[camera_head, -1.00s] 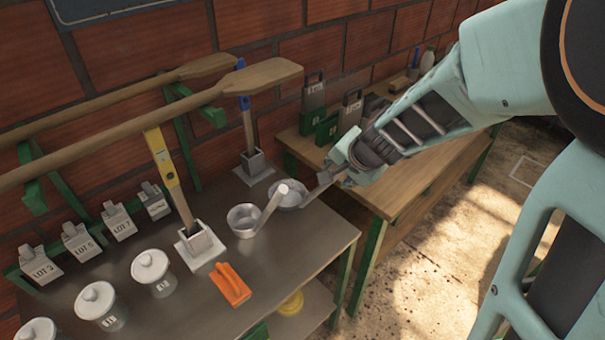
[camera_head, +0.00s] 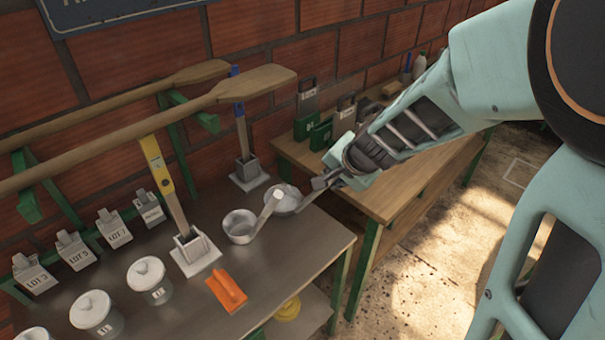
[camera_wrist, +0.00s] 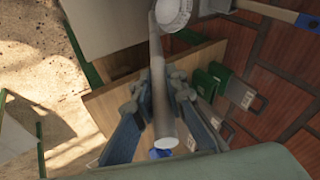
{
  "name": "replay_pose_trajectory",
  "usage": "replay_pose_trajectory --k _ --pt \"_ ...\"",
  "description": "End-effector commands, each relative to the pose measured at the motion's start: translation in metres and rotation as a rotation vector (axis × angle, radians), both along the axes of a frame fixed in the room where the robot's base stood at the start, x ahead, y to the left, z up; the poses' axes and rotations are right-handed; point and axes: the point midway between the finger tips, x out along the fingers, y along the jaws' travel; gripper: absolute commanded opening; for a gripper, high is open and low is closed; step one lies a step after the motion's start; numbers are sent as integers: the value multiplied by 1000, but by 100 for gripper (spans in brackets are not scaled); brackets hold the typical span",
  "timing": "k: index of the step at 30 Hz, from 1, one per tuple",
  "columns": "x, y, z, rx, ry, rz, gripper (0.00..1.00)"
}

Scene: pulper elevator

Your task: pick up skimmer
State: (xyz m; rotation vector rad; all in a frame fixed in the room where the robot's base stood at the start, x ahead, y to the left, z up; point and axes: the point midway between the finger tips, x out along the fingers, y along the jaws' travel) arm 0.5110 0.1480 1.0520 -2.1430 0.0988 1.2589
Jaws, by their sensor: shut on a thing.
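The skimmer has a pale metal, perforated round head (camera_wrist: 172,14) at the top of the wrist view. Its long grey handle (camera_wrist: 158,75) runs down between my fingers. My gripper (camera_wrist: 158,100) is shut on that handle. In the head view my gripper (camera_head: 326,181) is at the right end of the metal bench, and the skimmer's round head (camera_head: 284,201) shows to its lower left. I cannot tell whether the head touches the bench. A similar metal bowl-shaped utensil (camera_head: 240,227) with an upward-slanting handle sits just left of it.
The metal bench (camera_head: 185,305) also bears an orange scraper (camera_head: 227,288), lidded pots (camera_head: 148,278) and two holders with upright tools (camera_head: 195,250). Long wooden paddles (camera_head: 150,120) hang across the left. A wooden table (camera_head: 400,180) with green boxes stands behind my gripper.

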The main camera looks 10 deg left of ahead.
Motion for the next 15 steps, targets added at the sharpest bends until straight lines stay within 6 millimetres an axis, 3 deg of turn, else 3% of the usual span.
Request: replay_pose_trajectory --k 7,15 --pt "1 0 12 0 -3 0 0" --pt "1 1 56 1 -5 1 0"
